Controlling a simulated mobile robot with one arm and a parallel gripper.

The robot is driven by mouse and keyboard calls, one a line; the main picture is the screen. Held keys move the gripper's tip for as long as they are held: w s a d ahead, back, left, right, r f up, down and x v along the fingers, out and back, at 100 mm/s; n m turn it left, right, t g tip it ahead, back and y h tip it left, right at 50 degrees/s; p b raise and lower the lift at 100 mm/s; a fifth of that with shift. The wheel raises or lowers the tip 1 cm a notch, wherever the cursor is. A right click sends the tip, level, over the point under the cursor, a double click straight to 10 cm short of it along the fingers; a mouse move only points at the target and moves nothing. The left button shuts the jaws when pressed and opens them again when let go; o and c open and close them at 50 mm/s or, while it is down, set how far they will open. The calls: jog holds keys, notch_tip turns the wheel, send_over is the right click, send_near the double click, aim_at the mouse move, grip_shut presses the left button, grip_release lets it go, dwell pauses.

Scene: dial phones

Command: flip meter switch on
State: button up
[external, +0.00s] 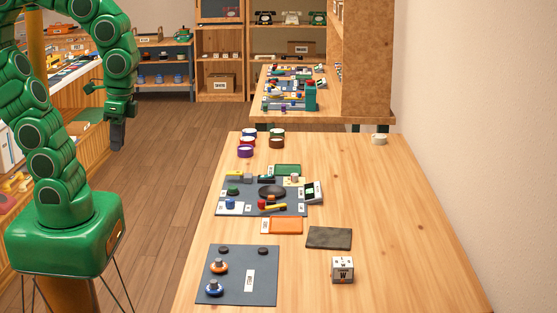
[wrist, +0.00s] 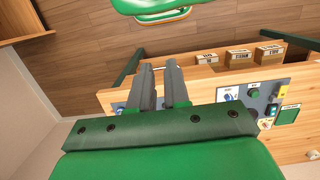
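A dark grey panel (external: 235,207) lies on the long wooden table, with several knobs, levers and small devices on it. A small meter-like box with a pale green face (external: 313,191) stands at the panel's right edge. I cannot tell which small part is the meter switch or how it is set. My gripper (external: 117,143) hangs pointing down over the floor, left of the table and well apart from the panel. In the wrist view my gripper (wrist: 159,68) has its two dark fingers apart with a narrow empty gap. Part of a panel with small parts (wrist: 250,93) shows at right there.
Several coloured round containers (external: 246,151) stand behind the panel. The table's right side is bare. A wooden partition (external: 369,65) rises behind.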

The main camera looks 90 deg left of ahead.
jog(key=shift+n+t+h, duration=0.3)
jog(key=shift+t, duration=0.6)
jog(key=w, duration=0.4)
jog(key=w+a, duration=0.1)
jog(key=w, duration=0.3)
jog(key=w+a, duration=0.1)
jog(key=w, duration=0.3)
jog(key=shift+w, duration=0.1)
grip_shut()
jog(key=t, duration=0.2)
send_over(269, 176)
jog(key=s, duration=0.3)
notch_tip(269, 176, down, 10)
jog(key=shift+s+a+r, duration=0.1)
jog(key=shift+a, duration=0.1)
jog(key=w+f, duration=0.1)
jog(key=f, duration=0.8)
jog(key=w+f, duration=0.1)
jog(key=f, duration=0.3)
jog(key=shift+w+f, duration=0.35)
jog(key=shift+f, duration=0.05)
